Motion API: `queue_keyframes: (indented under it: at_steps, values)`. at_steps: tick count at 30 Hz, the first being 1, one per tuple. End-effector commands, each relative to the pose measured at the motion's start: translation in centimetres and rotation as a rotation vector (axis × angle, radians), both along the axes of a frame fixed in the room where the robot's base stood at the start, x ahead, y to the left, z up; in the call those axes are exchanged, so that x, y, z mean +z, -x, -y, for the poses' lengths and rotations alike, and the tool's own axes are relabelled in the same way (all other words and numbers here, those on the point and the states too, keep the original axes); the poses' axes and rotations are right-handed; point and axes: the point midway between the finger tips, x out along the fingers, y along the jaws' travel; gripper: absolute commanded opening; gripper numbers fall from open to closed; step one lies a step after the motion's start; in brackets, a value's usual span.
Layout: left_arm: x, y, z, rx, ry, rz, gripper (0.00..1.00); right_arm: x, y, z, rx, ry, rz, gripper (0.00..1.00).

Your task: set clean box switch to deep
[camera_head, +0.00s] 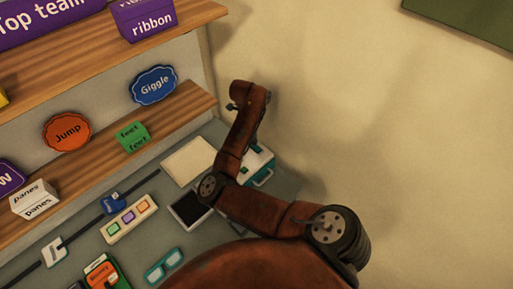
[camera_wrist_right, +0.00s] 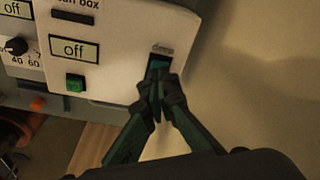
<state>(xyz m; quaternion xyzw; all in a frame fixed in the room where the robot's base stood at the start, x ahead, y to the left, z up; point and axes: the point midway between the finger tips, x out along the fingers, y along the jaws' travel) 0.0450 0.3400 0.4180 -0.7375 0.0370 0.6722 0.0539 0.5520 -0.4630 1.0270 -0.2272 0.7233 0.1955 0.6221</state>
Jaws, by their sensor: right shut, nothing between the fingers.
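The clean box (camera_wrist_right: 115,25) is a white panel in the right wrist view, with its name partly cut off at the top. Its display (camera_wrist_right: 75,48) reads "off", above a green button (camera_wrist_right: 75,82). A dark switch slot with a teal part (camera_wrist_right: 159,62) sits at its right, under a small blurred label. My right gripper (camera_wrist_right: 158,92) is shut and empty, its tips at the lower end of the switch; I cannot tell if they touch. In the head view the white box (camera_head: 259,158) is partly hidden by my right arm. My left gripper is not in view.
Another panel with an "off" display (camera_wrist_right: 12,8) and a black knob (camera_wrist_right: 17,46) adjoins on the left. In the head view, a button strip (camera_head: 129,219), a dark tray (camera_head: 188,209) and teal glasses (camera_head: 163,265) lie on the grey table. Shelves rise behind.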

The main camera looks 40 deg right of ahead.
Motion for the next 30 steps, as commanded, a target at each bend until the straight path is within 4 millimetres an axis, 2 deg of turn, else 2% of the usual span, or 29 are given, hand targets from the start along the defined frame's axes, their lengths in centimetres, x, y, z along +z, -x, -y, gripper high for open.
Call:
queue_keyframes:
  at_steps: [30]
  values:
    - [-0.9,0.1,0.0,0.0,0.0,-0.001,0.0,-1.5,0.0,0.0,0.0,0.0,0.0,0.0]
